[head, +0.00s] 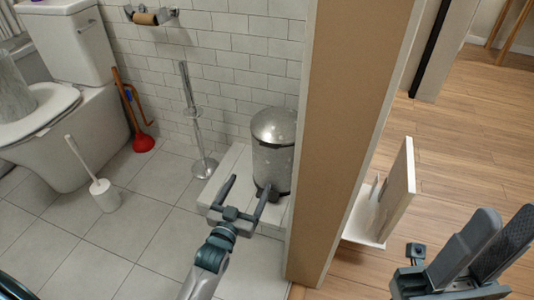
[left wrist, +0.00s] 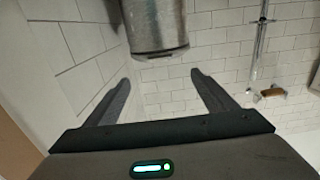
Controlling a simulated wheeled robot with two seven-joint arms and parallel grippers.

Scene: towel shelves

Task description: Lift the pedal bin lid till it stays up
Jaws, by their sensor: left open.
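The pedal bin (head: 272,165) is a grey metal cylinder on a low white tiled ledge. Its domed lid (head: 274,124) is down. My left gripper (head: 246,193) is open and empty, low in front of the bin, with its right finger near the bin's base in the picture. In the left wrist view, which looks upside down, the bin (left wrist: 155,25) shows between and beyond the open fingers (left wrist: 160,95); I see no contact. My right gripper (head: 490,245) is at the lower right, away from the bin; its finger gap is unclear.
A wall end (head: 345,130) stands just right of the bin. A metal stand (head: 200,165), a red plunger (head: 143,141), a toilet brush (head: 104,195) and a toilet (head: 75,115) are to the left. A white panel piece (head: 395,195) is right of the wall.

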